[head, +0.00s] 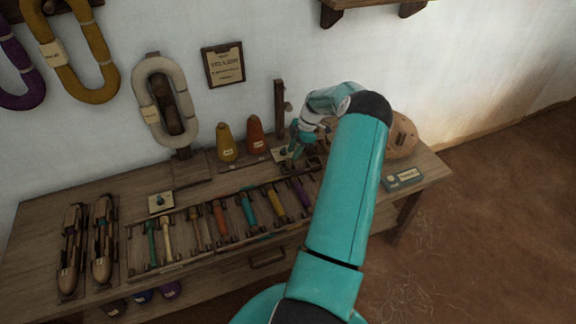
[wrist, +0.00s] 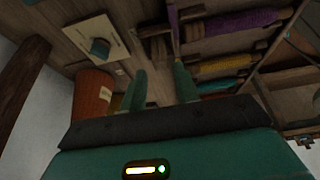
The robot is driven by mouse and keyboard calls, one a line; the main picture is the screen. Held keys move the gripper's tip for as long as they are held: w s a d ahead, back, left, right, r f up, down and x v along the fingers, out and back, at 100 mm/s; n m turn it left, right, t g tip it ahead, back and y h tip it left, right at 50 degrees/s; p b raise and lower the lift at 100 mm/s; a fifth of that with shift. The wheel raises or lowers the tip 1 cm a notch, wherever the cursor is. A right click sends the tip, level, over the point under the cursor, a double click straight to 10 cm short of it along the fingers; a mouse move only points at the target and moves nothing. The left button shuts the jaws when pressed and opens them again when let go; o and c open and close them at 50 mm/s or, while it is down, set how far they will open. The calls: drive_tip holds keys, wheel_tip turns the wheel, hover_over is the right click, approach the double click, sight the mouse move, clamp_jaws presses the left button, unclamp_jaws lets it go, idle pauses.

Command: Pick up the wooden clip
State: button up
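What looks like the wooden clip is a small dark brown wooden piece (wrist: 157,46) just beyond my fingertips in the wrist view. In the head view a small brown wooden piece (head: 313,163) lies on the bench beside my gripper, at the right end of the bobbin rack. My gripper (wrist: 160,72) is open, its two teal fingers apart with nothing clearly held between them. In the head view my gripper (head: 296,148) points down over the back of the bench, and my arm hides part of the area to its right. I cannot tell whether the fingers touch anything.
The bobbin rack (head: 190,262) holds several coloured bobbins; the purple bobbin (wrist: 232,22) is closest. A card (wrist: 88,30) with a teal piece and an orange cone (wrist: 92,97) stand close by. A wooden post (head: 279,105) rises behind. Two shuttles (head: 101,240) lie at the left.

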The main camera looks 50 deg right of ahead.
sight(289, 159)
drive_tip(key=x, duration=0.5)
drive_tip(key=shift+w+a+f, duration=0.15)
drive_tip(key=shift+f, duration=0.15)
clamp_jaws()
